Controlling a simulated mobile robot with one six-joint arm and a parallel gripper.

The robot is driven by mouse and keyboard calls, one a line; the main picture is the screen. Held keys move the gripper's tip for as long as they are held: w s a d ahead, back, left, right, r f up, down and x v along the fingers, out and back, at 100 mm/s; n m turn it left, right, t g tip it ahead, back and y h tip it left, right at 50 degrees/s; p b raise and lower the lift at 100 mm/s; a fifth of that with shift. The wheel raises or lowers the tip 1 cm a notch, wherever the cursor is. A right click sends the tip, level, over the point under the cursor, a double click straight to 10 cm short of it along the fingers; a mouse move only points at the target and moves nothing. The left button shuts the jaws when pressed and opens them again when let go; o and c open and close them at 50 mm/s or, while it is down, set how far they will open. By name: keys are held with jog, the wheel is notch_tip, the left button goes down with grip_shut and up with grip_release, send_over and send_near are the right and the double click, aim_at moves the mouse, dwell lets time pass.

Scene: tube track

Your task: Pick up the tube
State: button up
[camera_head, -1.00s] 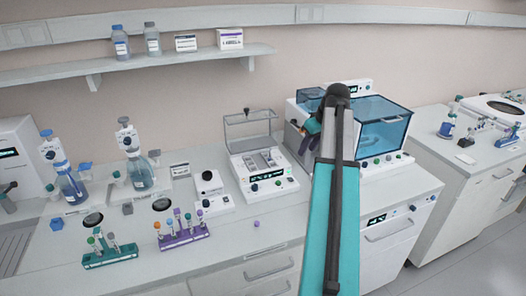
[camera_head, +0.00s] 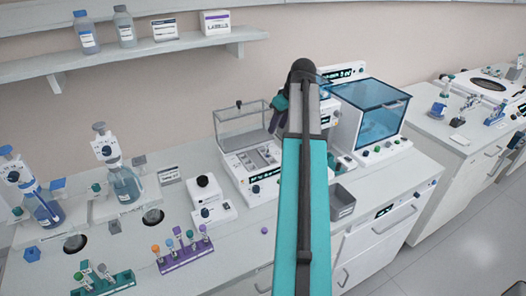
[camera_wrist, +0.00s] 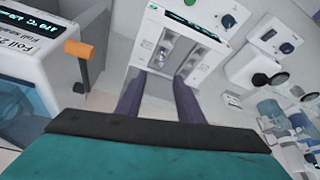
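Several capped tubes stand in a purple rack (camera_head: 188,256) at the lower left of the head view. More tubes stand in a teal rack (camera_head: 112,286) beside it, at the picture's bottom edge. I cannot tell which tube is meant.
A white device with a clear lid (camera_head: 255,165) stands left of my arm. A blue-lidded machine (camera_head: 370,112) and a grey box (camera_head: 342,203) stand to its right. Bottles (camera_head: 124,185) stand at the left. A small purple piece (camera_head: 264,230) lies on open bench.

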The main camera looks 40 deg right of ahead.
aim_at(267, 146)
dwell(0.3)
jog(key=shift+p+x, duration=1.4)
jog(key=shift+x, duration=2.85)
jog(key=shift+f, duration=0.1)
jog(key=shift+a+p+x, duration=0.1)
jog(key=shift+p+x, duration=0.6)
jog(key=shift+a+p+x, duration=0.15)
jog(key=shift+p+x, duration=0.5)
jog(key=shift+x, duration=0.05)
jog(key=shift+p+x, duration=0.35)
jog(key=shift+x, duration=0.8)
grip_shut()
